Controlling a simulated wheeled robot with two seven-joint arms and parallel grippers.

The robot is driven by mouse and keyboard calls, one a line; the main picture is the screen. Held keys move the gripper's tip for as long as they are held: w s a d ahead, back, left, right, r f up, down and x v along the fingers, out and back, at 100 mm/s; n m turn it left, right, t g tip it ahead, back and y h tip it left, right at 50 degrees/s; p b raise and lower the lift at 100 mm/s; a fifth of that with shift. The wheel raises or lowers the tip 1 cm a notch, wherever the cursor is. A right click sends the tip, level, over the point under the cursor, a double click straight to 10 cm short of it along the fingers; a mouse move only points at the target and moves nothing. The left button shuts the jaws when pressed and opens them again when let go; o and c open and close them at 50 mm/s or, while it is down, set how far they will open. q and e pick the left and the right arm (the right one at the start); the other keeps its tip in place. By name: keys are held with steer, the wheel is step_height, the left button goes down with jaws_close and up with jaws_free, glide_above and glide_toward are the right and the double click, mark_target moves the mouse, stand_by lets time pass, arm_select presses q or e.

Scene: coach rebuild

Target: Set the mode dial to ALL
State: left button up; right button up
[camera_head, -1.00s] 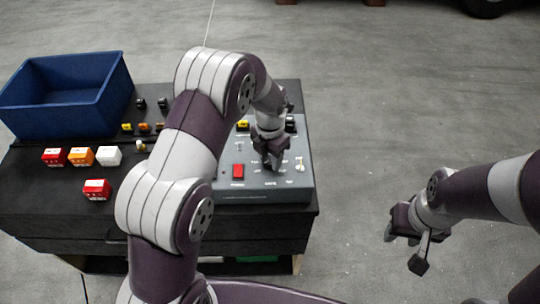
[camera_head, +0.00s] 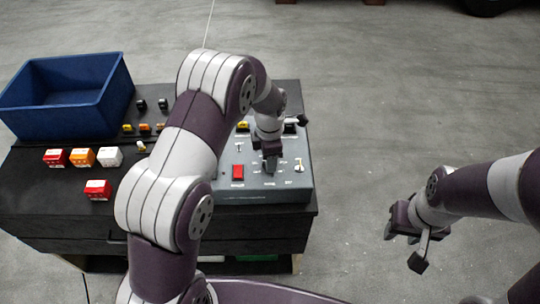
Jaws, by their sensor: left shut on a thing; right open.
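The grey control panel (camera_head: 230,196) sits at the right side of the black bench. My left gripper (camera_head: 271,166) points down onto the panel's middle and is shut on the mode dial, which its fingers hide almost fully. Small white markings lie on the panel around the fingers, too small to read. My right gripper (camera_head: 408,240) is open and empty, off to the right above the floor.
On the panel are a red switch (camera_head: 238,172), a small toggle (camera_head: 299,166) and a yellow part (camera_head: 242,127). A blue bin (camera_head: 70,118) stands at the back left. Red, orange and white blocks (camera_head: 82,157) lie on the bench. Floor right of the bench is clear.

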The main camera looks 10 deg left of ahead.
arm_select(q)
steer(key=m, duration=0.5)
steer(key=shift+r+m, duration=0.15)
steer(key=shift+m, duration=0.15)
steer(key=m+p, duration=0.1)
steer(key=m, duration=0.4)
steer(key=shift+w, duration=0.1)
steer(key=m, duration=0.5)
steer(key=shift+m, duration=0.4)
steer(key=m, duration=1.1)
steer(key=shift+w+r, duration=0.1)
steer(key=m, duration=0.5)
steer(key=shift+p, duration=0.3)
steer(key=m, duration=0.5)
steer(key=shift+m, duration=2.6)
